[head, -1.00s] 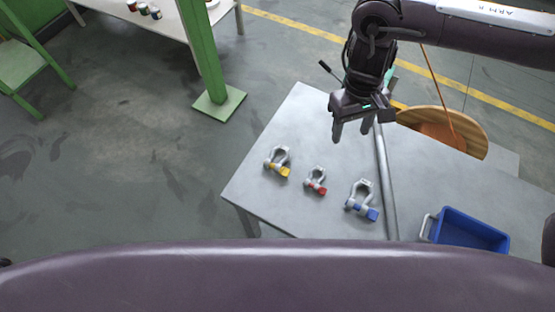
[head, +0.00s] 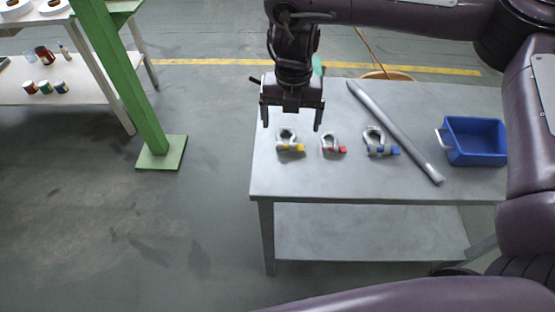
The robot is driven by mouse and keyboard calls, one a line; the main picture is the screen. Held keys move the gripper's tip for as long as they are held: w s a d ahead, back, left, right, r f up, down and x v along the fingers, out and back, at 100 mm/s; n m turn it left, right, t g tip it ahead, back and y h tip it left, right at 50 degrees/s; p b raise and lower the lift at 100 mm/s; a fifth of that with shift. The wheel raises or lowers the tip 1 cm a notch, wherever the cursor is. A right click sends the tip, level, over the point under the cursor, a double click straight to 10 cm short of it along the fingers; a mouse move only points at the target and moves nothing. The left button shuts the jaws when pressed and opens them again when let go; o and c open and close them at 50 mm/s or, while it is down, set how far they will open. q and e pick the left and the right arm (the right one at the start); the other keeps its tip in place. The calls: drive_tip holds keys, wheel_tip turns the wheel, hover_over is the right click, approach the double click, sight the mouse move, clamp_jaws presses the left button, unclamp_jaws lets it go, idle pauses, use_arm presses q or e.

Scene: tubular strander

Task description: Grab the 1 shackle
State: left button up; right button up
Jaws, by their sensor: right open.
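Three metal shackles lie on the grey table (head: 300,182). The one with the yellow pin (head: 288,140) is at the left, the one with the red pin (head: 331,143) is in the middle, and the larger one with the blue pin (head: 378,142) is at the right. My right gripper (head: 292,117) is open and empty, with its fingers pointing down. In the picture it is just above the yellow-pin shackle, apart from it; the exact height is hard to tell. My left gripper is not in view.
A long grey bar (head: 395,130) lies on the table right of the shackles. A blue bin (head: 476,141) stands at the table's right side. A green post (head: 121,80) and a shelf with small cans (head: 45,88) are at the left. The floor between is clear.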

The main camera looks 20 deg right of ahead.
sight(290, 143)
drive_tip(key=shift+f+n, duration=0.2)
drive_tip(key=shift+n, duration=0.1)
drive_tip(key=f, duration=0.2)
drive_tip(key=shift+w+d+f, duration=0.15)
drive_tip(key=shift+d+f, duration=0.1)
drive_tip(key=shift+f, duration=0.05)
wheel_tip(290, 143, down, 5)
drive_tip(key=shift+w+f+p, duration=0.1)
drive_tip(key=shift+w+p, duration=0.05)
drive_tip(key=shift+p, duration=0.45)
drive_tip(key=c, duration=1.2)
drive_tip(key=shift+c, duration=0.5)
drive_tip(key=shift+r, duration=0.2)
